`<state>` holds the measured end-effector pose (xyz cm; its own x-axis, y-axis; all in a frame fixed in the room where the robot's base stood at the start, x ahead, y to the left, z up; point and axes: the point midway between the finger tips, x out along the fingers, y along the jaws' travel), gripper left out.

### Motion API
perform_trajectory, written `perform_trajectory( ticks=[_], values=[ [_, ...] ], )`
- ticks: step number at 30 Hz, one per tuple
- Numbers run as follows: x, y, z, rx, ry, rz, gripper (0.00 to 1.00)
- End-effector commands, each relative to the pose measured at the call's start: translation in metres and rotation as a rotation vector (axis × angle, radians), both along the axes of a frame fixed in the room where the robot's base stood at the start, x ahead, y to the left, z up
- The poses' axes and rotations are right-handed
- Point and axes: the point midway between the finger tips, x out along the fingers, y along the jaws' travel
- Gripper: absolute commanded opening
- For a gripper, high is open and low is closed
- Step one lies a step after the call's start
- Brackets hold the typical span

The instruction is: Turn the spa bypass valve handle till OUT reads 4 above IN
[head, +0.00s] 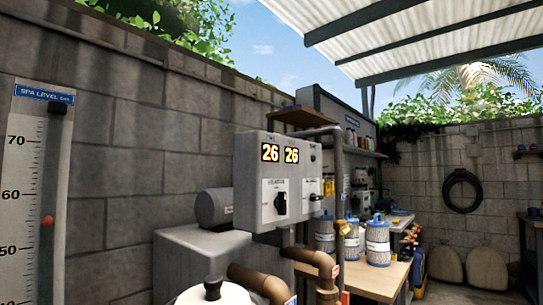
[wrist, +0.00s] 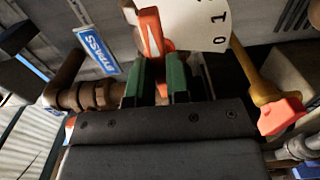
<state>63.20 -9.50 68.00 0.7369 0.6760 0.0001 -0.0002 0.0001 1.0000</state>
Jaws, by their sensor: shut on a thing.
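In the wrist view, my gripper (wrist: 163,82) has its two green-padded fingers shut on the orange valve handle (wrist: 151,33). The handle's pointer end extends past the fingers, beside a white dial plate (wrist: 198,22) with the digits 0 and 1 showing. A blue label (wrist: 96,50), upside down here, seems to read BYPASS. Part of the handle is hidden between the fingers. In the head view, the grey heater box has two lit displays, the left one (head: 270,153) and the right one (head: 292,155), both reading 26. I cannot make out which is IN or OUT. My gripper is not seen there.
Brown pipes (head: 318,261) run below the heater box (head: 262,222). A second orange handle (wrist: 282,116) is at the right of the wrist view. A spa level gauge (head: 35,175) hangs at left. Blue-lidded filter cartridges (head: 377,240) stand on a wooden bench (head: 375,280).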

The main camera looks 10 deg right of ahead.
Motion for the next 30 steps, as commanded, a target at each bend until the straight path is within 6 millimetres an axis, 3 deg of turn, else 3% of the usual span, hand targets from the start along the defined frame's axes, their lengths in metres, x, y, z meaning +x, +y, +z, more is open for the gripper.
perform_trajectory(
  ticks=[16, 30],
  values=[
    [-0.0001, 0.0000, 0.0027, 0.018, 0.018, 0.000, 0.00],
    [-0.0004, 0.0002, 0.0038, 0.246, 0.229, 0.000, 0.00]
  ],
)
